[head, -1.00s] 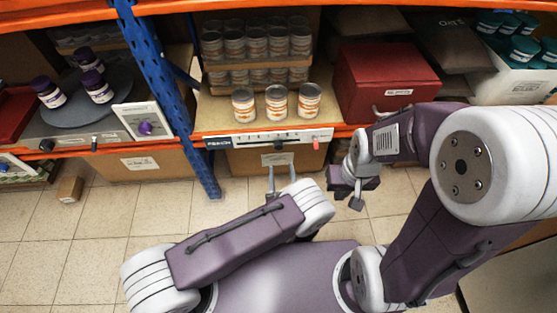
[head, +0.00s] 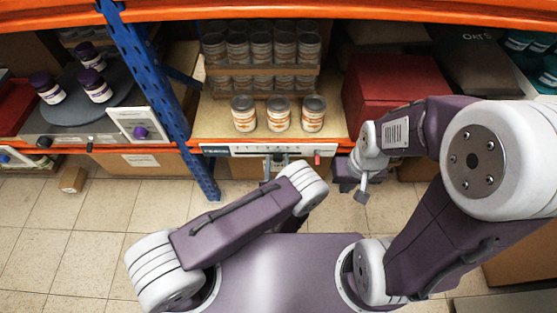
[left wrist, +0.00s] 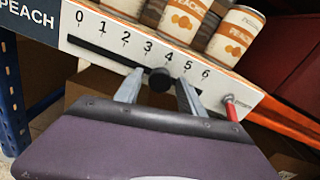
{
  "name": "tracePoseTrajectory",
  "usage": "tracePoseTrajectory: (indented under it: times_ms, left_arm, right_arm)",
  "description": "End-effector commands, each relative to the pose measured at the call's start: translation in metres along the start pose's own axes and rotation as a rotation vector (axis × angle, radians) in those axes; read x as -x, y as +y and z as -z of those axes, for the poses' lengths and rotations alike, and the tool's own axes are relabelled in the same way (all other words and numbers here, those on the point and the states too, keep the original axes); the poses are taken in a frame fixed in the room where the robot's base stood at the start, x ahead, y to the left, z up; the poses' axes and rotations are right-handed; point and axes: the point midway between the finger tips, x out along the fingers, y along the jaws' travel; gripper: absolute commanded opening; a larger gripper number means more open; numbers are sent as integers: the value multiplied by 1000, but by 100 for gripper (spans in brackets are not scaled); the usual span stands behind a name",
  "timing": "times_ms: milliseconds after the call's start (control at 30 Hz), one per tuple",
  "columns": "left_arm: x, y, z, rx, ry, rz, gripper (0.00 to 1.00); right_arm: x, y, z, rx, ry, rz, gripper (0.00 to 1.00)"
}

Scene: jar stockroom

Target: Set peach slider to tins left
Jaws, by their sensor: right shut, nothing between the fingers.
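The peach slider (head: 240,150) is a white strip on the shelf's front edge, marked PEACH and numbered 0 to 6 in the left wrist view (left wrist: 105,45). Its black knob (left wrist: 160,80) sits near 3 to 4; the exact mark cannot be told. Three peach tins (head: 278,114) stand upright in a row behind the strip. My left gripper (head: 276,165) is at the strip, and in the left wrist view its fingers (left wrist: 159,84) are apart, one on each side of the knob, with gaps visible. My right gripper (head: 362,192) is shut and empty, below the shelf edge to the right.
A red peg (left wrist: 230,107) stands at the strip's right end. More tins (head: 262,48) are stacked behind. A red box (head: 390,85) is to the right. A blue post (head: 150,90) stands left, beside a turntable with purple-lidded jars (head: 97,86). Tiled floor lies below.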

Motion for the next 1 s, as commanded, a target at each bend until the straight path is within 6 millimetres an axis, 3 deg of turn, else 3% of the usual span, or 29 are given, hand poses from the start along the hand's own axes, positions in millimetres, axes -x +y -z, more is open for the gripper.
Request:
tracePoseTrajectory:
  times_ms: [33, 133, 167, 1000]
  left_arm:
    - [0, 0, 0, 0, 0, 0, 30]
    - [0, 0, 0, 0, 0, 0, 2]
    - [0, 0, 0, 0, 0, 0, 0]
    - [0, 0, 0, 0, 1, 0, 0]
  right_arm:
    - [0, 0, 0, 0, 0, 0, 0]
    - [0, 0, 0, 0, 0, 0, 0]
    - [0, 0, 0, 0, 0, 0, 0]
    - [0, 0, 0, 0, 0, 0, 0]
